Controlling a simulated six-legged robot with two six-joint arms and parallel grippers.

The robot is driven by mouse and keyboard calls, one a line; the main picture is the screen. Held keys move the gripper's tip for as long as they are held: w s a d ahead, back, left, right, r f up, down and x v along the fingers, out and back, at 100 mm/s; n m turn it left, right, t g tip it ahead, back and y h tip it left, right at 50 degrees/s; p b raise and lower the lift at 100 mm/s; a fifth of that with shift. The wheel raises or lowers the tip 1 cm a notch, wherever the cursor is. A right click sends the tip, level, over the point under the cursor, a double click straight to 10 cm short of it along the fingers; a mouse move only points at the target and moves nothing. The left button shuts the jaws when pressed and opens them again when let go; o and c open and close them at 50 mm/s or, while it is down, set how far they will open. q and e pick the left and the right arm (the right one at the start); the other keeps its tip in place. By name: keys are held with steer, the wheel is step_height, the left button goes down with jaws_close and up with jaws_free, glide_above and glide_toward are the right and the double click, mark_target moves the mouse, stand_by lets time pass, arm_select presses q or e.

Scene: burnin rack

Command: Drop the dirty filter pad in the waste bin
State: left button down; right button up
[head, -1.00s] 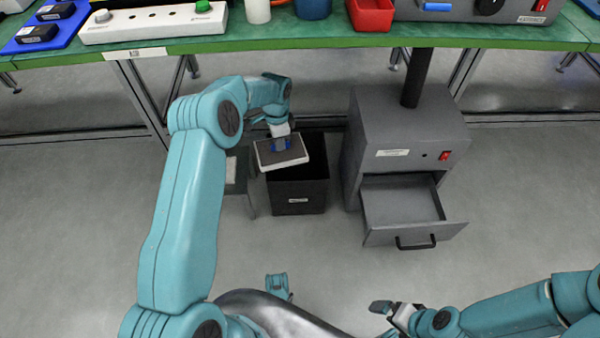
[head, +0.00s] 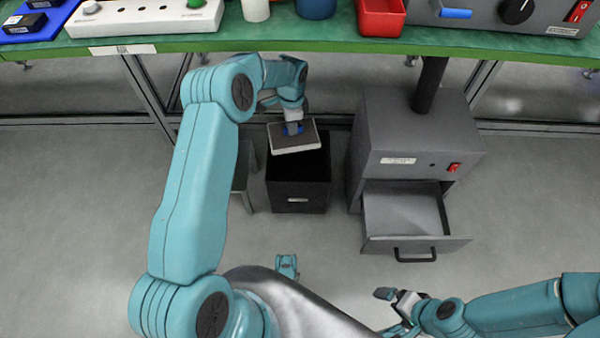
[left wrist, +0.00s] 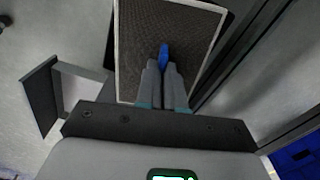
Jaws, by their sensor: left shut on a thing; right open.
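The dirty filter pad (head: 307,139) is a flat dark pad with a pale frame and a blue tab. My left gripper (head: 293,127) is shut on its blue tab and holds the pad over the mouth of the black waste bin (head: 298,196). In the left wrist view, the pad (left wrist: 138,40) fills the upper middle, and the gripper fingers (left wrist: 165,72) close on the blue tab. The pad hides much of the bin there. My right gripper (head: 392,308) is open and empty at the lower right, far from the pad.
A grey cabinet (head: 410,135) with an open, empty drawer (head: 405,215) stands right of the bin. A small grey stand (head: 243,175) is left of it. The green bench (head: 330,42) runs behind, bearing a red bin (head: 381,18).

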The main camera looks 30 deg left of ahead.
arm_select(q)
steer(key=shift+w+f+b, duration=0.15)
steer(key=shift+f+b, duration=1.7)
steer(key=shift+f, duration=1.15)
steer(key=c, duration=1.2)
jaws_free()
